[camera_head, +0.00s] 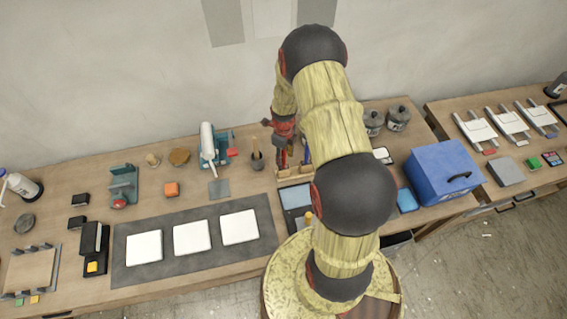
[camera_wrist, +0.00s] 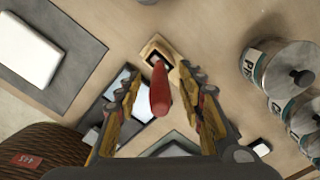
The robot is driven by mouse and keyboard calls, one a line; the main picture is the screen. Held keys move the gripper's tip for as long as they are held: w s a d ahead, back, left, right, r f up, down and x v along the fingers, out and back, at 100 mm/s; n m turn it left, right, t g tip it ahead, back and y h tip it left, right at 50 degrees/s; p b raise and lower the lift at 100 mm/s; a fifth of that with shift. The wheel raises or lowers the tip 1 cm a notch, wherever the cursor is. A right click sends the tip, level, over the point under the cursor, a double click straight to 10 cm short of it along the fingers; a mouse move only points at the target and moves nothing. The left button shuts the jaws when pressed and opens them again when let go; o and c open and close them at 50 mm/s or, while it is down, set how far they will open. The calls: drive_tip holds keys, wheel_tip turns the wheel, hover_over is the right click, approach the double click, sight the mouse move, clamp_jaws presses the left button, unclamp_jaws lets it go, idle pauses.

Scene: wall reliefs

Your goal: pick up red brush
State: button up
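The red brush (camera_wrist: 160,90) stands in a square opening of a light wooden holder (camera_wrist: 153,46) in the wrist view, its rounded red end toward the camera. My gripper (camera_wrist: 160,108) is open, with one finger on each side of the brush and a visible gap on both sides. In the head view my gripper (camera_head: 292,155) points down over the wooden holder (camera_head: 294,173) at the back of the bench. My arm covers part of that area, and I cannot make out the brush clearly there.
Labelled metal canisters (camera_wrist: 283,75) stand to the right in the wrist view. A mortar with pestle (camera_head: 257,161) is left of the holder in the head view. A grey mat (camera_head: 210,222) with white slabs lies in front, and a blue box (camera_head: 440,172) stands right.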

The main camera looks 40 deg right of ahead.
drive_tip(key=shift+c, duration=1.1)
drive_tip(key=c, duration=0.8)
